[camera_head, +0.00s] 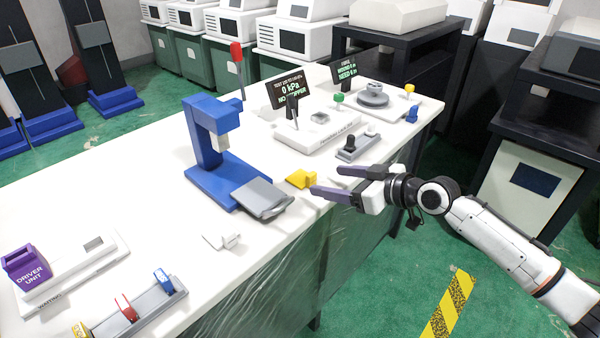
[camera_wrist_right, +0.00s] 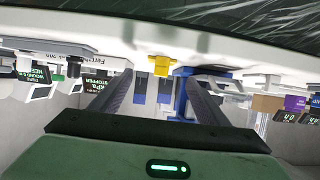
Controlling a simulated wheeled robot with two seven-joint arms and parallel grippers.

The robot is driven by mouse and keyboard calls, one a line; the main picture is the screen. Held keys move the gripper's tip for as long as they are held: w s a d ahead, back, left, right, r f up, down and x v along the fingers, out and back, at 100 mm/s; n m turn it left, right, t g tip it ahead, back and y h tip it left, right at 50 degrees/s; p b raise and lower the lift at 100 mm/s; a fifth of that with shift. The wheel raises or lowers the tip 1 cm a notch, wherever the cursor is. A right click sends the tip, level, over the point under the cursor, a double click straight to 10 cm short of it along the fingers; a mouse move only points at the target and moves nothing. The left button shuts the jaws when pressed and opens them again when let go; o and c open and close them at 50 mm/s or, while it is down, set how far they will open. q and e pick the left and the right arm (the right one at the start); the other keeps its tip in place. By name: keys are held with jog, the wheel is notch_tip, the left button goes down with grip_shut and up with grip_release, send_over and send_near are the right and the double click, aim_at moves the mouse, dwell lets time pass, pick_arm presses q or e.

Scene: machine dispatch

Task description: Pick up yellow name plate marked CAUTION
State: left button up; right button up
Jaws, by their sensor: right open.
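A small yellow piece (camera_head: 300,178), which looks like the name plate, lies on the white table near its front edge, right of the blue press. Its lettering cannot be read. My right gripper (camera_head: 327,180) is open and empty, just to the right of the plate, its fingers pointing toward it and not around it. The right wrist view is upside down; there the yellow plate (camera_wrist_right: 160,66) shows ahead, between the lines of the two open fingers (camera_wrist_right: 159,82). My left gripper is not in view.
The blue press (camera_head: 215,150) with a grey plate (camera_head: 262,198) stands close left of the yellow piece. A small white bracket (camera_head: 222,240) lies nearer. A black switch box (camera_head: 355,148) and a white gauge base (camera_head: 318,133) stand behind. A rack (camera_head: 140,308) sits front left.

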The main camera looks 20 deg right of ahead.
aim_at(314, 178)
jog(key=shift+x, duration=1.05)
jog(key=shift+w+a+f, duration=0.1)
jog(key=shift+w+a, duration=0.05)
jog(key=shift+a, duration=0.1)
jog(key=x, duration=0.4)
jog(key=shift+w+a, duration=0.1)
jog(key=shift+w, duration=0.15)
jog(key=shift+w+a+f, duration=0.1)
jog(key=shift+w+a, duration=0.05)
jog(key=shift+w, duration=0.2)
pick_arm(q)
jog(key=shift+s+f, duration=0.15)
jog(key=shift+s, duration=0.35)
pick_arm(e)
jog(key=c, duration=0.7)
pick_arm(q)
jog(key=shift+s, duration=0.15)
pick_arm(e)
jog(key=c, duration=0.4)
jog(key=shift+c, duration=0.2)
